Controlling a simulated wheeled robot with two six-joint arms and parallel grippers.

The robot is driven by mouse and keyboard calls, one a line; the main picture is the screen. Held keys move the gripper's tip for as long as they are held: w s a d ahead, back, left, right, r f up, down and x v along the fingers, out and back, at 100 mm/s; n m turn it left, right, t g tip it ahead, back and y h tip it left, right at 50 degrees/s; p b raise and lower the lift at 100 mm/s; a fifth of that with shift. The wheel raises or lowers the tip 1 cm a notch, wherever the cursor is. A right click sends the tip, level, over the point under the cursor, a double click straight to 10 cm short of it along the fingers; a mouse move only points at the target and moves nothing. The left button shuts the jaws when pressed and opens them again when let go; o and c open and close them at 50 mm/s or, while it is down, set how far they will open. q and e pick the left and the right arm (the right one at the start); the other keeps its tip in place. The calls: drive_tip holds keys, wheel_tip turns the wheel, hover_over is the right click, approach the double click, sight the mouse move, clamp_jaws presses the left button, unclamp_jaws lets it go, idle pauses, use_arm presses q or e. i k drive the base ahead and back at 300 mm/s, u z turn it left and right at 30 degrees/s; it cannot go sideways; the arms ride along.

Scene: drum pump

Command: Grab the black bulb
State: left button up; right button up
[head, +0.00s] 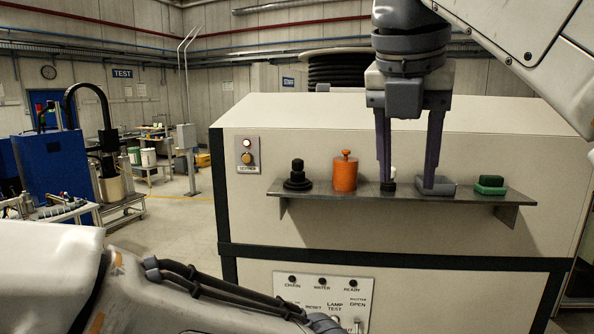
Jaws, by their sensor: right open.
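My right gripper (407,182) comes down from above over the shelf on the front of the cream cabinet. Its two long dark fingers are apart and hold nothing. A small black piece with a pale top (389,187) is at the left fingertip, partly hidden by that finger; I cannot tell whether they touch. A black stepped piece with a rounded top (297,177) stands upright at the shelf's left end, well left of the gripper. I cannot tell for certain which of these is the black bulb. My left arm shows at the lower left, its gripper out of view.
The narrow metal shelf (345,191) also bears an orange lidded canister (345,174), a grey box (437,186) near the right fingertip, and green blocks (490,185). Below is a labelled control panel (322,297). A blue machine (45,170) stands far left.

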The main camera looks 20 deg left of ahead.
sight(298, 165)
drive_tip(key=u, duration=0.65)
drive_tip(key=i, duration=1.25)
drive_tip(key=z, duration=0.15)
